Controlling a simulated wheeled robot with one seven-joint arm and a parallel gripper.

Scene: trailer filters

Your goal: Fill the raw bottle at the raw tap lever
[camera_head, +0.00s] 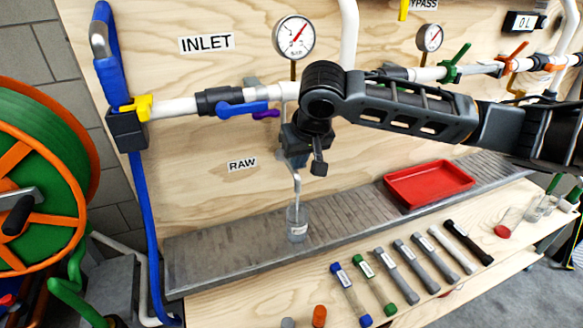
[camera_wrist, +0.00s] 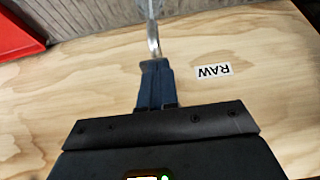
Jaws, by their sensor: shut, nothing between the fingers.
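The raw bottle (camera_head: 297,224), a small clear bottle with a pale label, stands upright on the grey drain ledge, directly under the thin raw tap spout (camera_head: 297,183). Whether it holds water is too small to tell. A purple lever (camera_head: 266,114) shows beside the pipe above the RAW label; my gripper and wrist hide much of the tap. My gripper (camera_head: 297,162) is shut and empty, in front of the tap above the bottle. In the wrist view its blue-grey fingers (camera_wrist: 154,68) are together, with the spout (camera_wrist: 153,35) just beyond their tips; contact is unclear.
The RAW label (camera_head: 241,164) is on the plywood wall. A blue valve handle (camera_head: 242,107) and the inlet gauge (camera_head: 294,38) are close to my arm. A red tray (camera_head: 430,183) sits on the ledge (camera_head: 220,253) at right. Several tubes lie on the bench in front.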

